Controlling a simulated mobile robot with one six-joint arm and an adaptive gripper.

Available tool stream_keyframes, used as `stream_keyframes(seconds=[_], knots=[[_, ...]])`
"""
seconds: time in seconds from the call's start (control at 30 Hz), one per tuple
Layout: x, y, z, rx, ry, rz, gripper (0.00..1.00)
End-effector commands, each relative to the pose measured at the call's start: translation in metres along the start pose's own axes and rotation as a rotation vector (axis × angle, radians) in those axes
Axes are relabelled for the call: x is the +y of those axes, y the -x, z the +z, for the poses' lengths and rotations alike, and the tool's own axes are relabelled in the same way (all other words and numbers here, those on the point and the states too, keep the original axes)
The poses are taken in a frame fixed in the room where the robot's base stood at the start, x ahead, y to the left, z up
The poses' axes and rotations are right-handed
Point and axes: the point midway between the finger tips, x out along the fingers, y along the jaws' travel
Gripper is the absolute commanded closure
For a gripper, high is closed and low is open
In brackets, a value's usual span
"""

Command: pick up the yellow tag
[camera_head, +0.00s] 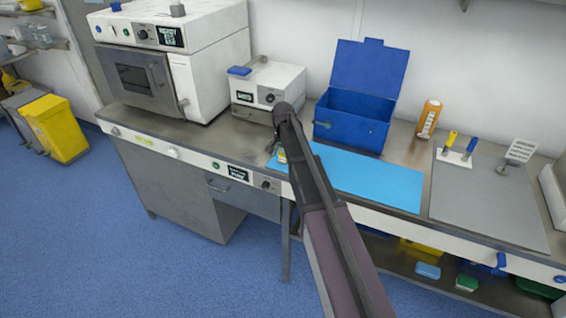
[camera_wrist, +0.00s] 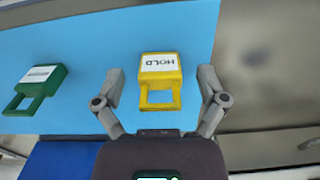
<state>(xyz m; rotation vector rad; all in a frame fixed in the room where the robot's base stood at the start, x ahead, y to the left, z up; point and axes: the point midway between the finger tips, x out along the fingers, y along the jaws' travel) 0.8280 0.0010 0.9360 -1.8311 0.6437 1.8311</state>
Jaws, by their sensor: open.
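The yellow tag (camera_wrist: 160,96) lies on the light blue mat (camera_wrist: 90,40) in the wrist view. It has a white label reading HOLD, upside down in this view, and an open loop at its lower end. My gripper (camera_wrist: 161,76) is open, with one finger on each side of the tag and a gap on both sides. Whether the fingertips are at the tag's height I cannot tell. In the head view my arm covers most of this spot, and only a small yellow patch shows below my gripper (camera_head: 279,138).
A green tag (camera_wrist: 38,88) with a white label lies left of the yellow one. In the head view, an open blue box (camera_head: 350,128) stands behind the mat (camera_head: 370,182), and a white device (camera_head: 268,84) stands behind my gripper. The mat's right part is clear.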

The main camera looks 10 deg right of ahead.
Motion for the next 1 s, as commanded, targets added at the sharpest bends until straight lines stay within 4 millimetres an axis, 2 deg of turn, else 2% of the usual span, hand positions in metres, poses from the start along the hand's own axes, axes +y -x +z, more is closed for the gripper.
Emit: stream_keyframes(seconds=[0.1,0.7,0.73,0.77,0.97,1.0], knots=[[-0.0002,-0.0052,0.0002,0.000,0.000,0.000,0.09],[-0.0005,-0.0048,0.0004,0.000,0.001,0.000,0.09],[-0.0005,-0.0048,0.0004,0.000,0.001,0.000,0.12],[-0.0005,-0.0048,0.0004,0.000,0.001,0.000,0.20],[-0.0005,-0.0049,0.0004,0.000,0.001,0.000,0.80],[-0.0005,-0.0049,0.0004,0.000,0.001,0.000,0.82]])
